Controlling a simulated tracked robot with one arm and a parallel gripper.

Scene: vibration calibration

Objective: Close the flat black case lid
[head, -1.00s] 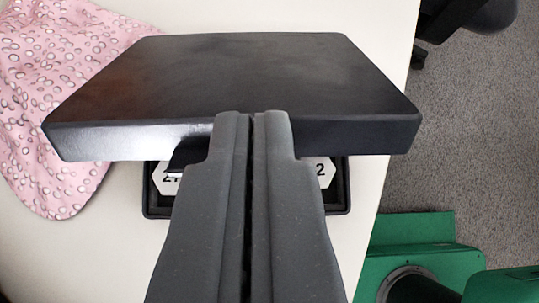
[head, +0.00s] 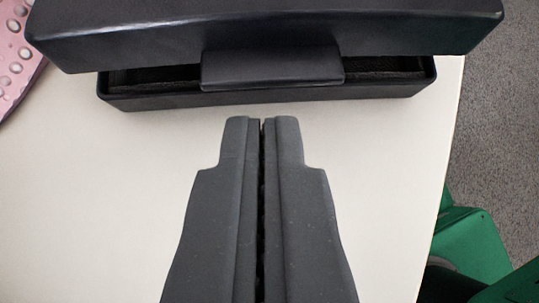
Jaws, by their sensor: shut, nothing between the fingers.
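The flat black case lid (head: 270,30) spans the top of the head view, cut off by the upper edge. It sits over the black case base (head: 270,97), with a dark gap between them at the front. A black latch tab (head: 272,68) hangs from the middle of the lid's front edge. My gripper (head: 262,120) is shut and empty, its fingertips in front of the case and apart from it in the picture. The inside of the case is mostly hidden by the lid.
The case rests on a pale table (head: 100,200) with clear surface to either side of my gripper. The table's right edge borders grey floor (head: 500,150) and a green object (head: 475,250) at lower right.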

